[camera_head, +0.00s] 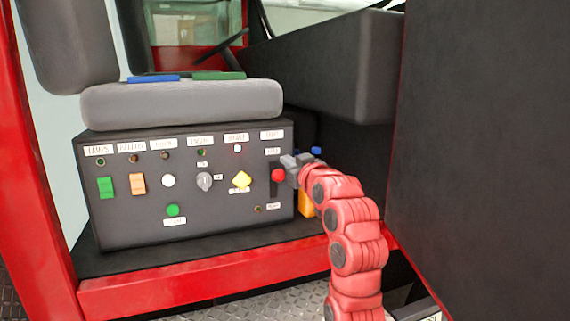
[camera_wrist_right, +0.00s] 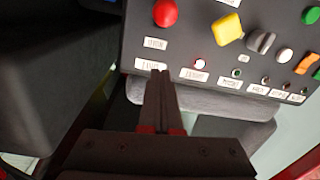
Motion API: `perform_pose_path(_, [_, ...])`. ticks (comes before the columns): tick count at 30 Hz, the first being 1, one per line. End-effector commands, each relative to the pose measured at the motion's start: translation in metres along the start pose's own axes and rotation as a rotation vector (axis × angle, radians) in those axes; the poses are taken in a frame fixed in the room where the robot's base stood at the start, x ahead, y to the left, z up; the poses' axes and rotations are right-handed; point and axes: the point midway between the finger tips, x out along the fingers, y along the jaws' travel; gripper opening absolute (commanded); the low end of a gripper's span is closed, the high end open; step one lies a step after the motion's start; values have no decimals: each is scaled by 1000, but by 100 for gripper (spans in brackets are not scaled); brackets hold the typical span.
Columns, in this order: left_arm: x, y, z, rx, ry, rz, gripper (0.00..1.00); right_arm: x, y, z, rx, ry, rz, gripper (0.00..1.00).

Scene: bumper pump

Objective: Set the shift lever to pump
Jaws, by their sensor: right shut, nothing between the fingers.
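The shift lever is a red round knob (camera_head: 278,175) at the right end of the dark control panel (camera_head: 190,225). It appears in the upper part of a dark upright slot, with a small label (camera_head: 273,151) above and another (camera_head: 273,206) below; their text is too small to read surely. My right gripper (camera_head: 290,161) is at the panel's right end, just above and right of the knob. In the right wrist view the gripper (camera_wrist_right: 162,76) is shut and empty, its tips near the labels, apart from the red knob (camera_wrist_right: 165,13). My left gripper is not in view.
Left of the lever are a yellow knob (camera_head: 241,180), a grey rotary switch (camera_head: 204,181), a white button (camera_head: 168,180) and orange and green rockers. A grey seat cushion (camera_head: 180,102) overhangs the panel. A large dark panel (camera_head: 480,140) stands on the right.

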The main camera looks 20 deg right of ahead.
Motion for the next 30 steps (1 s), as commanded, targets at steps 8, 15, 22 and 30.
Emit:
perform_pose_path(8, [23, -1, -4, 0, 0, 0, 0, 45, 0, -2, 1, -7, -2, 0])
perform_pose_path(15, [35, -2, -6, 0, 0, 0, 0, 74, 0, -4, 0, 1, -1, 0])
perform_pose_path(22, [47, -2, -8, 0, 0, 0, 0, 86, 0, 5, 1, 2, 0, 0])
perform_pose_path(30, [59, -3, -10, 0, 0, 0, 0, 77, 1, 28, 1, 1, 1, 0])
